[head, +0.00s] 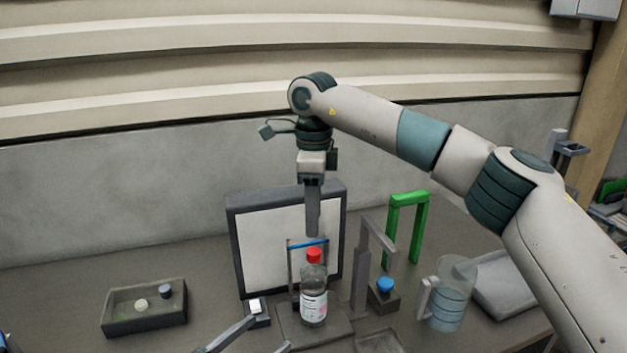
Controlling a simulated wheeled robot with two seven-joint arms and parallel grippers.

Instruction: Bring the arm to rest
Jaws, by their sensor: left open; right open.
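My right arm comes in from the right. Its gripper (313,230) points down above a clear bottle (314,300) with a red cap and white label. The fingers are seen edge-on, open and empty, apart from the cap. The bottle stands upright on a grey base plate (290,325) before a framed white panel (285,245). My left gripper (270,334) shows only as finger parts at the bottom edge, left of the bottle. It is open with nothing visible between the fingers; the rest is cut off.
A dark tray (120,328) with two small round pieces lies at left. Right of the bottle are a grey post (361,270), a blue button (384,285), a green arch (408,205) and a clear jug (452,295). A grey tray (505,285) lies partly behind my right arm. The table's back left is clear.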

